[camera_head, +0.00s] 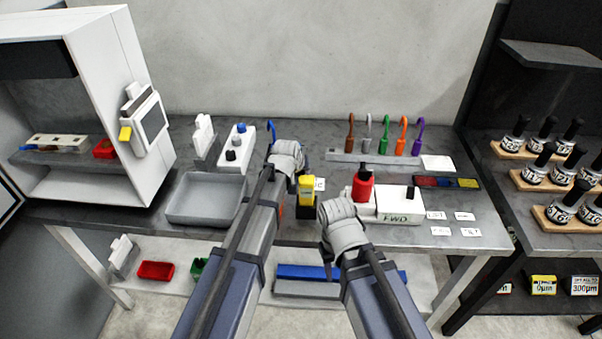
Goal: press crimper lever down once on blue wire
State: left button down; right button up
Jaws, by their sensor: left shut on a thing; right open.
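A blue wire (271,130) with a hooked top stands up just left of my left gripper (287,152). My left gripper is shut on it, though the wrist hides the contact. A red upright part with a black top (363,187) stands at that box's left end. A yellow block on a black base (306,189) stands between my grippers. I cannot tell for sure which of these is the crimper lever.
A rack (375,162) at the back holds several hooked wires: brown, grey, green, orange and purple. A grey tray (206,198) and a white box with knobs (237,150) are at the left. White labels (441,231) lie at the right front. A bottle shelf (545,190) stands farther right.

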pick_arm(q)
jog(key=shift+f, duration=0.15)
dwell(0.3)
jog(key=c, duration=0.5)
grip_release()
jog(key=p+v, duration=0.6)
jog(key=v, duration=0.2)
jog(key=shift+f, duration=0.1)
